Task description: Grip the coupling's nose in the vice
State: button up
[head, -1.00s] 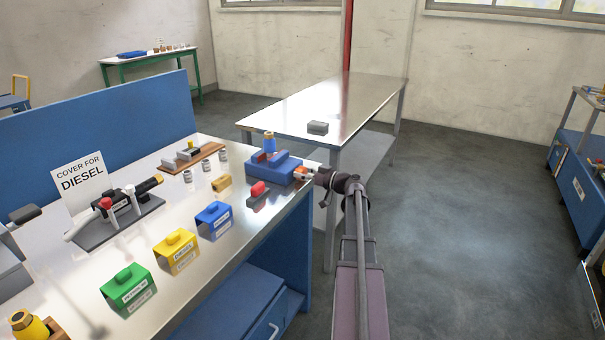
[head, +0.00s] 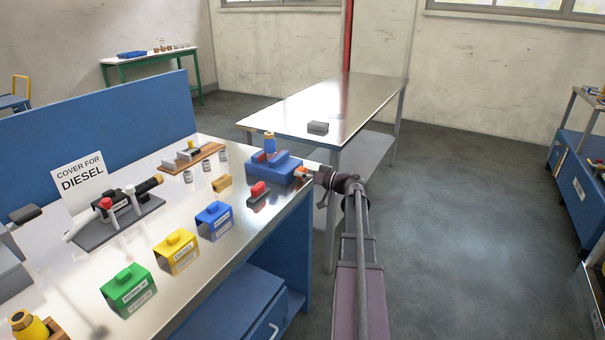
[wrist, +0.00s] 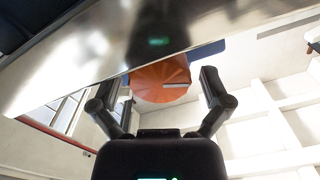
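The blue vice (head: 277,170) stands at the near right corner of the steel bench, with reddish jaw faces on top. The coupling (head: 269,143), yellow with a blue upper part, stands upright at the vice's jaws. Its lower end is hidden, so I cannot tell whether the jaws touch it. The vice's orange knob (head: 301,172) points right, towards my gripper (head: 308,175). In the wrist view the knob (wrist: 160,80) sits between the two fingers of my gripper (wrist: 160,88), with a gap visible beside it. The fingers are open.
A red-handled block (head: 258,192) and a brass block (head: 222,183) lie close to the vice. Blue (head: 214,220), yellow (head: 176,250) and green (head: 128,288) covers line the bench front. A steel table (head: 350,100) stands behind. The floor at right is clear.

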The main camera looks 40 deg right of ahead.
jog(key=shift+s, duration=0.2)
jog(key=v, duration=1.1)
jog(key=shift+s+d, duration=0.15)
jog(key=shift+s, duration=0.2)
dwell(0.6)
